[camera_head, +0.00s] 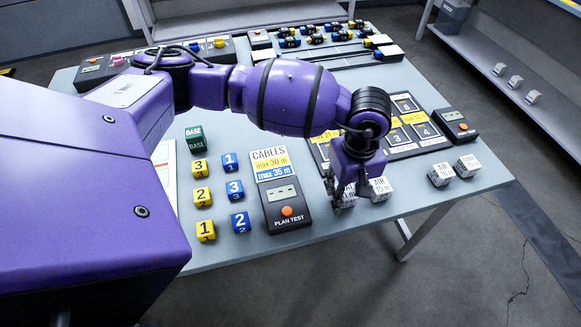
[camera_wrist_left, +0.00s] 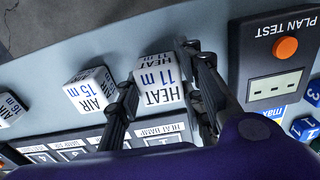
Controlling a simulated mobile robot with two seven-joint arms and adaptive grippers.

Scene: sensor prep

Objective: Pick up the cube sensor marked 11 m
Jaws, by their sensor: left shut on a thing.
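The white cube marked HEAT 11 m (camera_wrist_left: 160,82) is between the two dark fingers of my left gripper (camera_head: 347,192), which is shut on it. In the wrist view, one finger of the left gripper (camera_wrist_left: 162,92) is on each side of the cube. In the head view the held cube (camera_head: 347,203) shows only in part below the fingers, near the table's front edge. I cannot tell whether it still touches the table. A white cube marked AIR 15 m (camera_head: 380,188) stands close beside it; it also shows in the wrist view (camera_wrist_left: 91,92). My right gripper is not in view.
Two more white cubes (camera_head: 441,174) (camera_head: 467,166) stand to the right near the table edge. The PLAN TEST box (camera_head: 285,205) is left of the gripper, with blue and yellow number cubes (camera_head: 236,190) beyond it. A numbered panel (camera_head: 415,135) lies behind the gripper.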

